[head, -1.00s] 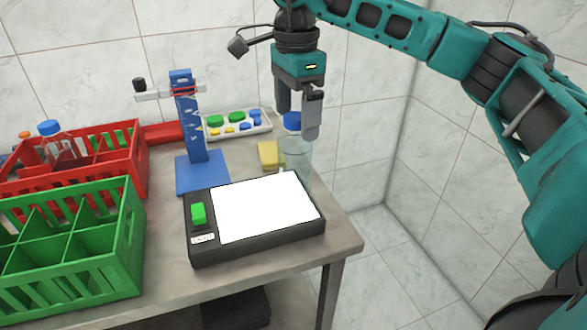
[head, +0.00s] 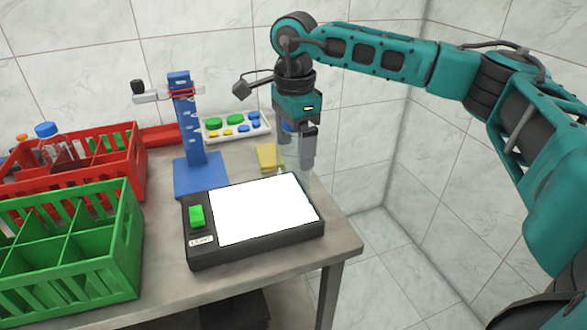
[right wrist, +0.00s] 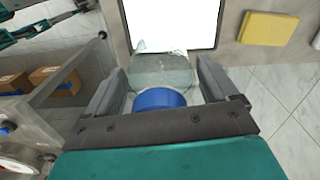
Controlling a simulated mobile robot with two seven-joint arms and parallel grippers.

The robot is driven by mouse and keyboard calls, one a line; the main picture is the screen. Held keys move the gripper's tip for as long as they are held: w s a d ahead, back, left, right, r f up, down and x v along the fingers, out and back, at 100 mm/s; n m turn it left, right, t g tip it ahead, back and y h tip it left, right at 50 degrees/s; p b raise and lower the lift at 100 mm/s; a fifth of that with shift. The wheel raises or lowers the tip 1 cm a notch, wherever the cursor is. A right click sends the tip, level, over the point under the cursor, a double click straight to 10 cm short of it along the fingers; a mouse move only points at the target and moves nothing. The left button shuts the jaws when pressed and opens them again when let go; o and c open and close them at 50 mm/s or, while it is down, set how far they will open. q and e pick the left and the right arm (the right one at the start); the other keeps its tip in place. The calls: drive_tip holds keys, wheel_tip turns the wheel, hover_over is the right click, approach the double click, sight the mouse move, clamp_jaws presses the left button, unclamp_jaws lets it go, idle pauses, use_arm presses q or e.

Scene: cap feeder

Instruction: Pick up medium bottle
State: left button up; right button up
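A clear bottle (head: 290,159) with a blue cap (head: 287,127) stands at the back right of the table, behind the light panel. My right gripper (head: 297,163) points down over it, and its fingers partly hide the bottle. In the right wrist view the bottle body (right wrist: 163,72) and its blue cap (right wrist: 159,99) lie between the two spread fingers of the right gripper (right wrist: 160,66). Narrow gaps seem to show on both sides of the bottle, so the gripper looks open around it. My left gripper is not in view.
The black light panel (head: 195,243) with a green button is in front of the bottle. A yellow block (head: 267,157) and a blue stand (head: 190,120) are to its left. A cap tray (head: 232,132), red crate (head: 130,170) and green crate (head: 122,240) stand further left.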

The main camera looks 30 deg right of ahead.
drive_tip(key=shift+r, duration=0.1)
clamp_jaws()
idle(0.6)
